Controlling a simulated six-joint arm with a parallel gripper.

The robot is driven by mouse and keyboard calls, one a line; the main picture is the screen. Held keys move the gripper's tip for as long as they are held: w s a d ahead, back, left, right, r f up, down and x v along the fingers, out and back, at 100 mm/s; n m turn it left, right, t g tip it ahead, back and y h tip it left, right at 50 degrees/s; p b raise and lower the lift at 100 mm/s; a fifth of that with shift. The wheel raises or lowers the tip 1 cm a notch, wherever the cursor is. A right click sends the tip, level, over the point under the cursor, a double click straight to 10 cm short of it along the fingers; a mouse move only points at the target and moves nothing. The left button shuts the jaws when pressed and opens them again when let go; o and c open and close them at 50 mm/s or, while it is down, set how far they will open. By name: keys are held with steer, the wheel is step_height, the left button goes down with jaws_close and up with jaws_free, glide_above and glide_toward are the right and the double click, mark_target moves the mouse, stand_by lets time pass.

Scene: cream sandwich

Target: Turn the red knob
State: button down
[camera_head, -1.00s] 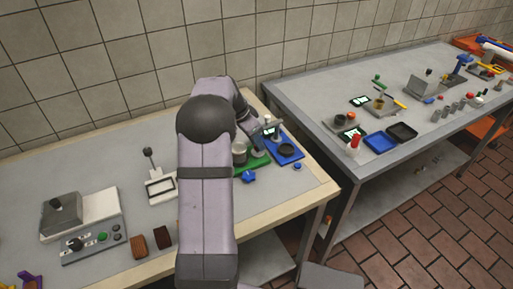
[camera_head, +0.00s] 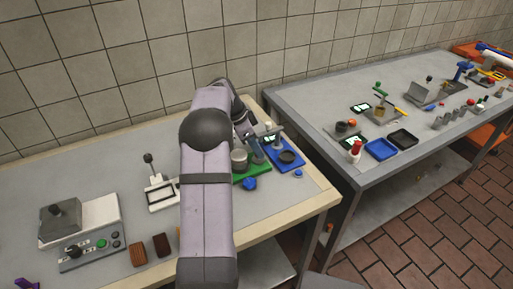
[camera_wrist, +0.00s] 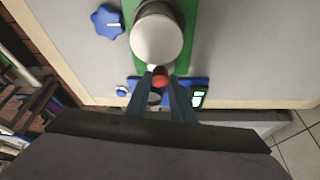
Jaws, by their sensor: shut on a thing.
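The red knob (camera_wrist: 160,82) shows in the wrist view between my fingertips, below a pale round-topped container (camera_wrist: 158,40) on a green board (camera_wrist: 190,60). My gripper (camera_wrist: 157,78) is shut on the red knob. The knob's lower part and base are hidden in that view. In the head view my gripper (camera_head: 256,152) is low over the green board (camera_head: 252,169), beside the grey container (camera_head: 239,160). I cannot make out the red knob there.
A blue board (camera_head: 290,163) with a dark round dish lies right of the green board. A blue star-shaped knob (camera_head: 249,184) lies in front. A grey-lidded press (camera_head: 62,222) stands left. A second table (camera_head: 300,93) is to the right, across a gap.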

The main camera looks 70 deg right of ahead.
steer(key=c, duration=1.5)
jaws_free()
steer(key=shift+c, duration=0.2)
steer(key=shift+r, duration=0.1)
steer(key=b+v, duration=0.1)
steer(key=v, duration=0.6)
steer(key=shift+r, duration=0.1)
